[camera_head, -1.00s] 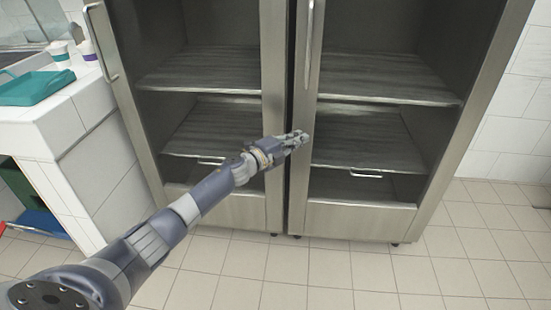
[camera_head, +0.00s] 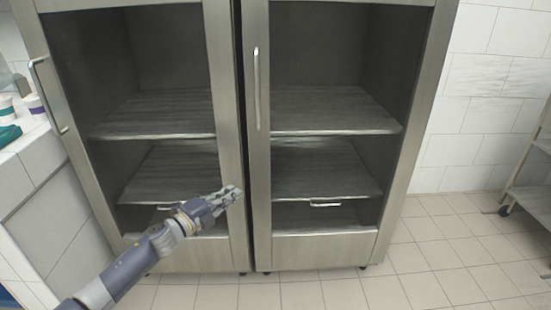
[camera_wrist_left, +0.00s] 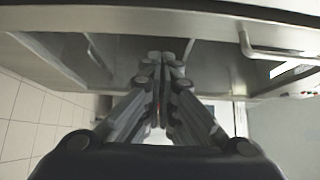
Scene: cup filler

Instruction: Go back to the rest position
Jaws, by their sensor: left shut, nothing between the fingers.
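My left gripper (camera_head: 229,194) is in front of the steel cabinet's left door in the head view, near the middle gap between the doors. It is shut and empty. In the left wrist view its fingers (camera_wrist_left: 167,62) meet at the tips, with nothing between them. My left arm comes in from the bottom left. My right gripper is in neither current view.
A tall steel cabinet (camera_head: 228,130) with two glass-fronted doors, handles and bare shelves fills the middle. A white counter (camera_head: 30,165) with cups and a teal item stands at left. A wheeled rack (camera_head: 530,200) stands at right. Tiled floor (camera_head: 440,265) is clear in front.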

